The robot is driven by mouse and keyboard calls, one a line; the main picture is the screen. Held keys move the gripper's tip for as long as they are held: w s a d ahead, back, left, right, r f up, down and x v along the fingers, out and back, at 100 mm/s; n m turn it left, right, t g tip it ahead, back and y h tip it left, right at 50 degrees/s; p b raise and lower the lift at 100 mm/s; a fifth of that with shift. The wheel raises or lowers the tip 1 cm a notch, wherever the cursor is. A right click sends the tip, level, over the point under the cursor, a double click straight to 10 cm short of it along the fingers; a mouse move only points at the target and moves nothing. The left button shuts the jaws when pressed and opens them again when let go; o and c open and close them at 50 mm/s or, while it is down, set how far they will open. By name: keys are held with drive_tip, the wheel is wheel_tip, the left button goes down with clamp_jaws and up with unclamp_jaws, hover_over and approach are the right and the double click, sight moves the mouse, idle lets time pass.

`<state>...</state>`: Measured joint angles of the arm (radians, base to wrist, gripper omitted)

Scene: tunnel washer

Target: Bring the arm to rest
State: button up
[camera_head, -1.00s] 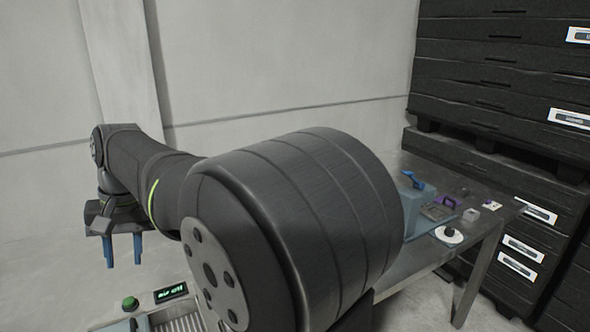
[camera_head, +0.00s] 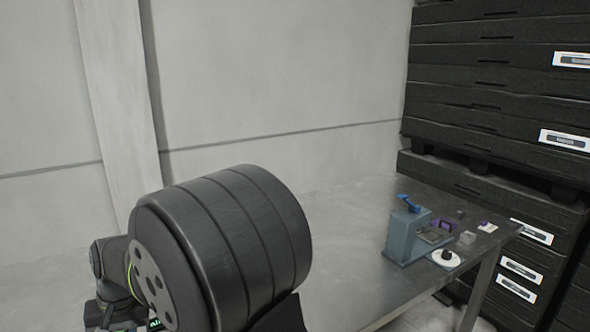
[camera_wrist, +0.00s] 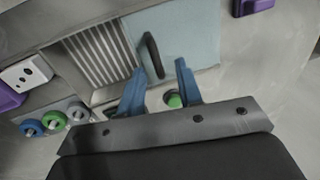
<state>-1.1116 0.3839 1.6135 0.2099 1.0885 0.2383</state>
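My arm's dark, thick joint (camera_head: 220,240) fills the lower left of the head view, and the wrist behind it is cut off by the bottom edge. The fingers do not show there. In the wrist view my gripper (camera_wrist: 159,66) has two blue fingers standing apart, with nothing held between them. Beyond them lies a pale blue panel (camera_wrist: 195,35) with a black handle (camera_wrist: 153,55), beside a ribbed metal section (camera_wrist: 98,54). A green button (camera_wrist: 173,99) shows between the fingers. I cannot tell its distance from them.
A metal table (camera_head: 345,235) carries a blue-grey box (camera_head: 400,238) with a blue lever, a white disc (camera_head: 446,260) and small purple and clear pieces. Black stacked crates (camera_head: 490,100) stand at right. Coloured rings (camera_wrist: 54,120) and a white holed plate (camera_wrist: 25,74) lie at wrist-view left.

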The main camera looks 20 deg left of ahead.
drive_tip(key=shift+s+a+f, duration=0.1)
drive_tip(key=shift+f, duration=0.85)
wheel_tip(320, 180, up, 17)
drive_tip(key=w+d, duration=0.2)
drive_tip(key=f, duration=0.5)
drive_tip(key=s+a+f, duration=0.1)
drive_tip(key=f, duration=1.1)
drive_tip(key=shift+s+a+f, duration=0.1)
drive_tip(key=shift+s+a, duration=0.2)
drive_tip(key=shift+a, duration=0.05)
drive_tip(key=w+d, duration=0.9)
drive_tip(key=w+d+r, duration=0.1)
drive_tip(key=r, duration=0.7)
drive_tip(key=w+d+r+m, duration=0.1)
drive_tip(key=w+r, duration=0.1)
drive_tip(key=r, duration=0.6)
drive_tip(key=shift+w+d+r, duration=0.15)
drive_tip(key=shift+d+r, duration=0.15)
drive_tip(key=shift+r, duration=0.05)
drive_tip(key=shift+c, duration=0.2)
